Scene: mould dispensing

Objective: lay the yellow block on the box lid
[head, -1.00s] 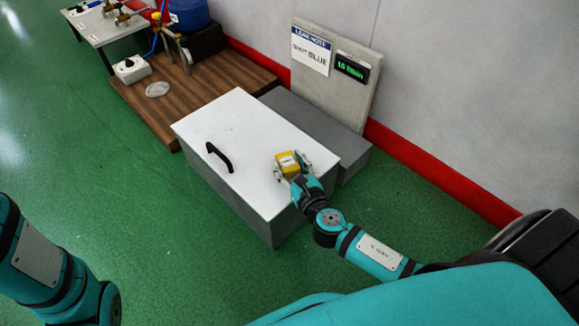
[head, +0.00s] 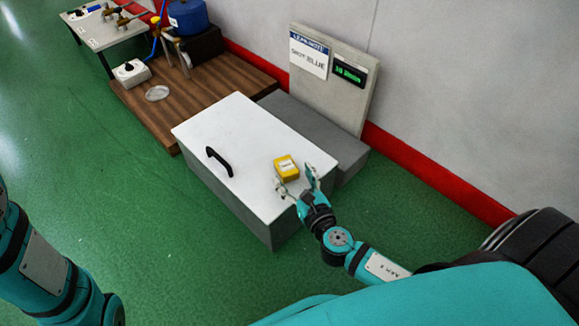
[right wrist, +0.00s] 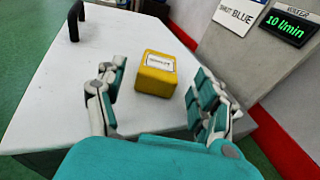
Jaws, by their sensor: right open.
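The yellow block (head: 286,168) with a white label rests on the white box lid (head: 235,125), toward its right end. In the right wrist view the block (right wrist: 156,74) sits between and just beyond the fingers, apart from them. The lid (right wrist: 60,112) shows there too. My right gripper (head: 296,181) is open and empty just in front of the block; its spread fingers also show in the right wrist view (right wrist: 160,100). My left arm shows at the lower left of the head view, but its gripper is out of view.
A black handle (head: 219,161) stands up from the lid left of the block. A grey slab (head: 315,130) and an upright panel with a note and green display (head: 350,73) stand behind the box. A wooden platform (head: 190,95) with equipment lies at the back left.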

